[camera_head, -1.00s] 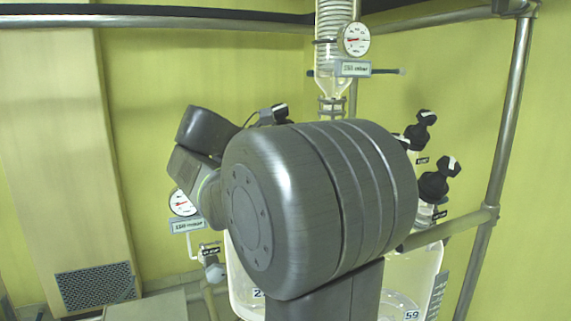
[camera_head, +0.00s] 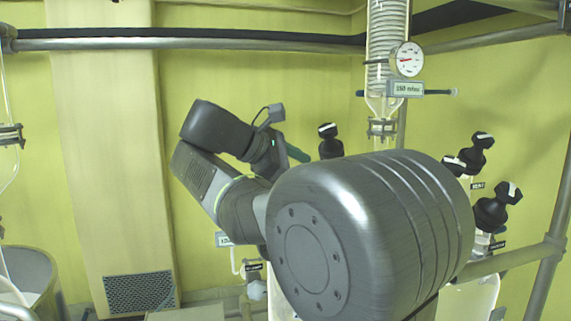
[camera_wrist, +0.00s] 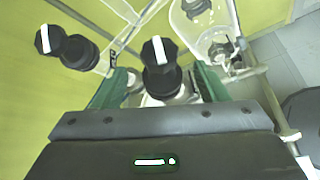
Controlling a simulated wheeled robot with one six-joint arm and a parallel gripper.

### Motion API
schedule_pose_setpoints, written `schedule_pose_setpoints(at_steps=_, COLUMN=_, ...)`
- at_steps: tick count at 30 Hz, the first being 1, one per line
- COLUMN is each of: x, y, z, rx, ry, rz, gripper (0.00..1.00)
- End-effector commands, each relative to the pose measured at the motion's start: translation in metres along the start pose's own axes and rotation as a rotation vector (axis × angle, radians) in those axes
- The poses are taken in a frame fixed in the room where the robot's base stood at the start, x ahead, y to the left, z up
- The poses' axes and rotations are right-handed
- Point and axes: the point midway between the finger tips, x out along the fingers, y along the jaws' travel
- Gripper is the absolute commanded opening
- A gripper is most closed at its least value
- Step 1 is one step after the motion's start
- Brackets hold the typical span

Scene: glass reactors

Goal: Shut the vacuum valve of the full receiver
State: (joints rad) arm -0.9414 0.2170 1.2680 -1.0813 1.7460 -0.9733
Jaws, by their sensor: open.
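My gripper (camera_wrist: 162,88) is open, its green fingers to either side of a black valve knob (camera_wrist: 160,82) with a white bar in the wrist view. The bar runs nearly upright in the picture. I cannot tell whether the fingers touch the knob. In the head view my gripper (camera_head: 292,152) points right, with a green finger just left of a black knob (camera_head: 331,147). The valve's label is not readable, and my arm hides most of the receivers, so I cannot tell which is full.
Two more black knobs (camera_head: 478,153) (camera_head: 493,211) stand at the right, with another pair (camera_wrist: 62,47) left in the wrist view. A glass column and gauge (camera_head: 408,59) rise behind. Metal rails (camera_head: 515,258) frame the rig. A bucket (camera_head: 30,270) stands far left.

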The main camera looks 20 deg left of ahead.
Motion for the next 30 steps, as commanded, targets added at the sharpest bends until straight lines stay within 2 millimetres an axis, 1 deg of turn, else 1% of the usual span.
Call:
schedule_pose_setpoints(at_steps=1, x=-0.011, y=0.001, z=-0.002, rx=-0.001, ry=0.003, rz=0.004, gripper=0.67)
schedule_pose_setpoints(at_steps=3, x=-0.023, y=0.0, z=-0.001, rx=-0.001, ry=0.003, rz=0.003, gripper=0.67)
schedule_pose_setpoints(at_steps=6, x=-0.036, y=0.001, z=-0.001, rx=-0.001, ry=0.001, rz=0.002, gripper=0.67)
schedule_pose_setpoints(at_steps=10, x=-0.045, y=0.0, z=0.0, rx=0.0, ry=0.0, rz=0.001, gripper=0.67)
schedule_pose_setpoints(at_steps=14, x=-0.048, y=0.0, z=0.0, rx=0.0, ry=-0.001, rz=0.0, gripper=0.67)
schedule_pose_setpoints(at_steps=25, x=-0.047, y=0.0, z=0.0, rx=0.0, ry=-0.001, rz=0.0, gripper=0.67)
schedule_pose_setpoints(at_steps=30, x=-0.039, y=0.0, z=0.0, rx=0.0, ry=-0.001, rz=-0.001, gripper=0.67)
